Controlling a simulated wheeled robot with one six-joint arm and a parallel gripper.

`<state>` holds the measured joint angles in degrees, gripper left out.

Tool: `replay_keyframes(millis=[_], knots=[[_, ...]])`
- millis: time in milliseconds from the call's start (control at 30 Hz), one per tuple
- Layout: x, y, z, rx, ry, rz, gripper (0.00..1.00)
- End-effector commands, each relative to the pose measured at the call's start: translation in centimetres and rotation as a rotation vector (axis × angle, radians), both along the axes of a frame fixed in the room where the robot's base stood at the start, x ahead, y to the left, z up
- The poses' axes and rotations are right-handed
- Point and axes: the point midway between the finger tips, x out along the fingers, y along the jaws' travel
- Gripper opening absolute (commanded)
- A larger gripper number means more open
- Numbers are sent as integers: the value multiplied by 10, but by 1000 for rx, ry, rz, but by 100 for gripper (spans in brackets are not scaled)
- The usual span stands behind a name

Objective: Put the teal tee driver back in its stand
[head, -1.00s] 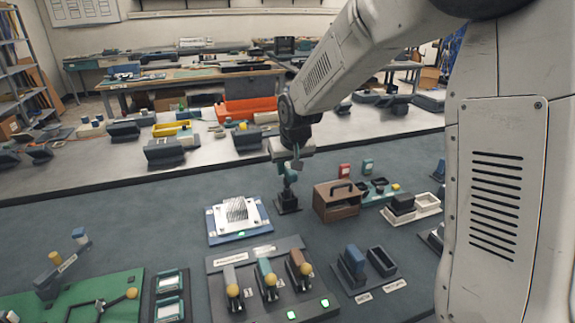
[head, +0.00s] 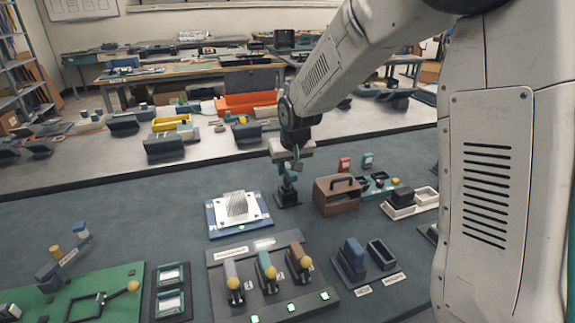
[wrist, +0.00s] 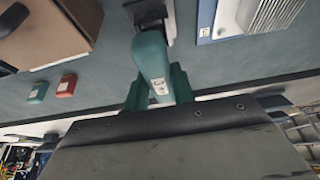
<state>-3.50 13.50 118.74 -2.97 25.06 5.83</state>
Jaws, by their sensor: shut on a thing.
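The teal tee driver (head: 288,178) is upright in my gripper (head: 289,166), in the middle of the head view. It also shows in the wrist view (wrist: 152,62), gripped near its teal upper part. My gripper is shut on it. The dark stand (head: 288,199) is on the bench directly below, and its base shows at the top of the wrist view (wrist: 150,12). The driver's lower end overlaps the stand in both views. I cannot tell how deep it sits in the stand.
A brown toolbox (head: 338,197) stands close to the right of the stand. A blue tray with a white finned part (head: 238,208) lies to the left. A red block (head: 344,164) and a teal block (head: 368,160) are behind the toolbox. Bare bench lies left of the tray.

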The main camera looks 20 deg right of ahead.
Motion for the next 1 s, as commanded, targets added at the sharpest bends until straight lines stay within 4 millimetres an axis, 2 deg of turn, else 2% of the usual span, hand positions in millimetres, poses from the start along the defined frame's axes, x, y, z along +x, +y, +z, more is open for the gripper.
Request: replay_keyframes(millis=[33, 67, 133, 467, 567, 800, 1000], knots=[[0, 0, -1, 0, 0, 0, 0], [0, 0, -1, 0, -1, 0, 31], [0, 0, 0, 0, 0, 0, 50], [-1, 0, 2, 0, 0, 0, 50], [-5, 0, 12, 0, -1, 0, 50], [-21, 0, 51, 0, -4, 0, 50], [-29, 0, 69, 0, 0, 0, 50]])
